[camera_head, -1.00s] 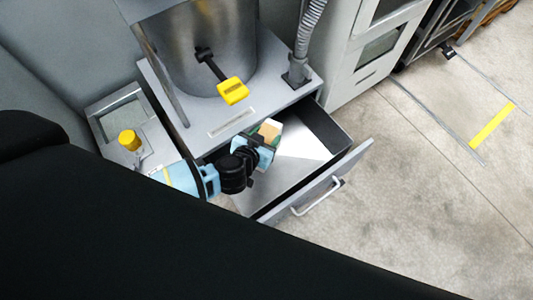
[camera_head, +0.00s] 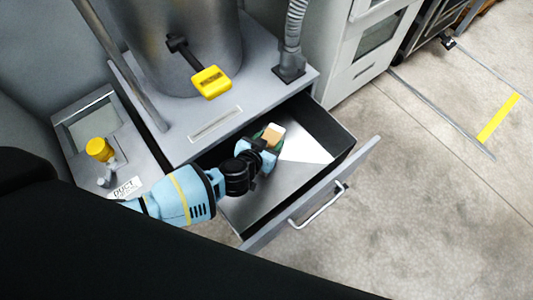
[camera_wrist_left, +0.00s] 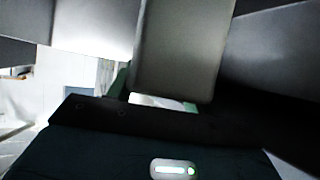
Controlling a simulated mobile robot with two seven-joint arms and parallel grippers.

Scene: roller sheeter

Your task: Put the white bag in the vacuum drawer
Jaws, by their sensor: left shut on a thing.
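The vacuum drawer (camera_head: 328,195) is pulled open below the steel drum, and its grey inside shows. My left gripper (camera_head: 266,141) is over the left, inner part of the drawer, near the cabinet front. It is shut on a small pale thing, white and tan on the side that shows, which I take as the white bag (camera_head: 273,134). Green shows around it. In the left wrist view a pale grey slab (camera_wrist_left: 185,50) fills the middle, probably the bag seen close. I cannot tell whether it touches the drawer floor. My right gripper is not in view.
The steel drum (camera_head: 185,50) with a yellow-handled latch (camera_head: 211,82) stands above the drawer. A corrugated hose (camera_head: 295,35) is beside it. A box with a yellow knob (camera_head: 100,149) is at left. A bright patch (camera_head: 305,148) lies on the drawer floor.

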